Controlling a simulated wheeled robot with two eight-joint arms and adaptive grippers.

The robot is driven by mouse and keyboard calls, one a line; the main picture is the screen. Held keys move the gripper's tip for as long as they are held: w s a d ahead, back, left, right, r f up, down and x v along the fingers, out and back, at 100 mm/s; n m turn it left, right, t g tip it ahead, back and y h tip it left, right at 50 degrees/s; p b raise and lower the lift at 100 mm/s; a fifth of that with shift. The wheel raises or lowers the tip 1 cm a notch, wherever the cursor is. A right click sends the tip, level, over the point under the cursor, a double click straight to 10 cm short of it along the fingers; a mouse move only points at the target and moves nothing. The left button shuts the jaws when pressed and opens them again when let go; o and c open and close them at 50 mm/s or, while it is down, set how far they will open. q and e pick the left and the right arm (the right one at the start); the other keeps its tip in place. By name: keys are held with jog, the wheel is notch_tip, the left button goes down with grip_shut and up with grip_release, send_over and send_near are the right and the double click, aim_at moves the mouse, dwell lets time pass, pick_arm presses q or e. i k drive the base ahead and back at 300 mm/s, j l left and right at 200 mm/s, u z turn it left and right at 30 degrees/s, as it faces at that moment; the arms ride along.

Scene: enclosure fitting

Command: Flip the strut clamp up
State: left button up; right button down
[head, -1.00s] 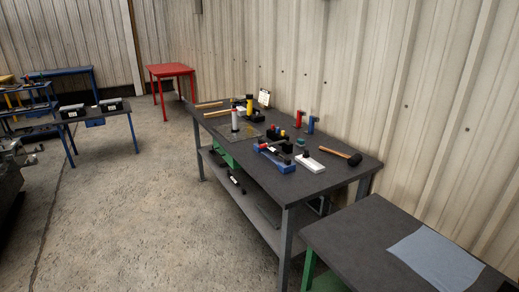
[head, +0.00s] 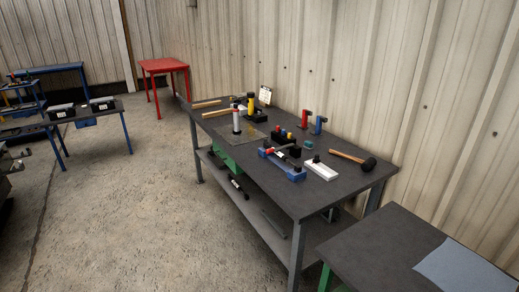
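A blue fixture (head: 296,175) with a dark and light bar bearing a red part lies near the front edge of the dark workbench (head: 340,195). It may be the strut clamp, but it is too small for me to tell, and its position is unclear. A white block (head: 321,171) with a black knob sits just right of it. Neither of my grippers is in view, and nothing is seen touching the bench items.
A mallet (head: 352,159), red and blue upright tools (head: 307,119), and white and yellow cylinders (head: 237,122) stand or lie on the bench. A second dark table (head: 400,250) with a grey-blue cloth (head: 468,270) is at lower right. Concrete floor (head: 130,210) is open at left.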

aim_at(271, 150)
jog(key=i+j, duration=0.25)
jog(key=i, duration=0.15)
jog(key=i+j+u, duration=0.1)
jog(key=i+j, duration=0.15)
jog(key=i, duration=0.15)
jog(key=i+j, duration=0.2)
jog(key=i, duration=0.2)
jog(key=i+j+u, duration=0.1)
jog(key=i, duration=0.3)
jog(key=j, duration=0.1)
